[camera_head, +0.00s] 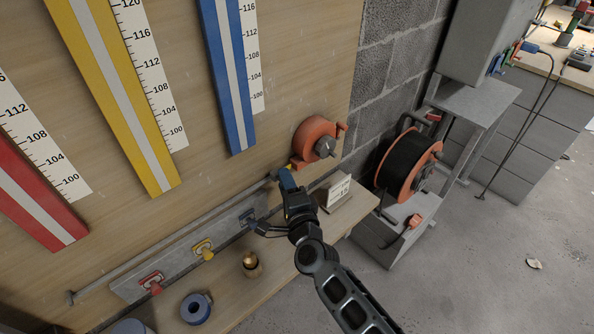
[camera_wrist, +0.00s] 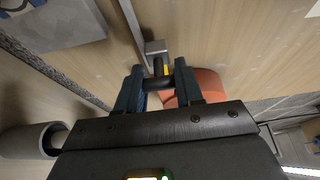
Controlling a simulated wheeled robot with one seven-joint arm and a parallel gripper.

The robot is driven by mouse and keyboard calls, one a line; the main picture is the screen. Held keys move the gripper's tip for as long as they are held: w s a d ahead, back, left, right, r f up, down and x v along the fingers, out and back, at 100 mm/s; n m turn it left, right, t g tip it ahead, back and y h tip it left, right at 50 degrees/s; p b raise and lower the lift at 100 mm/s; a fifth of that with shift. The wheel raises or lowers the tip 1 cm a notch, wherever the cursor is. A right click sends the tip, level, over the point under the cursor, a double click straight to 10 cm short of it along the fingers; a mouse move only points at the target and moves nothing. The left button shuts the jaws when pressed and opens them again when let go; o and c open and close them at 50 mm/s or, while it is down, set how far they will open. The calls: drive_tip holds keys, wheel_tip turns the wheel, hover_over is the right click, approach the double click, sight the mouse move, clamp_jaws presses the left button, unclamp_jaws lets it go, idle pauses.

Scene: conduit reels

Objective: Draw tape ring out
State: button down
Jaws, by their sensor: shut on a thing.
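The orange tape reel (camera_head: 316,142) is mounted on the board at its right edge, with a grey hub facing out; part of its orange body (camera_wrist: 206,86) shows behind my right finger in the wrist view. My gripper (camera_head: 286,178) is just below and left of the reel. In the wrist view, my gripper (camera_wrist: 158,78) is shut on a dark bar-like piece, which I take to be the tape ring (camera_wrist: 157,84). A bit of yellow tape (camera_wrist: 166,70) shows beside it. The ring's full outline is hidden by the fingers. A grey block (camera_wrist: 155,48) is just beyond the fingertips.
Red, yellow and blue channels (camera_head: 229,75) with number scales stand on the board. A ledge below holds a blue roll (camera_head: 196,308), a brass piece (camera_head: 252,264) and a white sign (camera_head: 338,192). A black cable reel (camera_head: 405,166) stands right.

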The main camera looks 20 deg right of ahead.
drive_tip(key=s+a+p, duration=0.3)
drive_tip(key=a, duration=0.7)
drive_tip(key=shift+s+a, duration=0.2)
drive_tip(key=shift+a, duration=0.05)
drive_tip(key=c, duration=0.7)
unclamp_jaws()
drive_tip(key=s, duration=0.7)
drive_tip(key=shift+s+a, duration=0.25)
drive_tip(key=shift+s, duration=0.1)
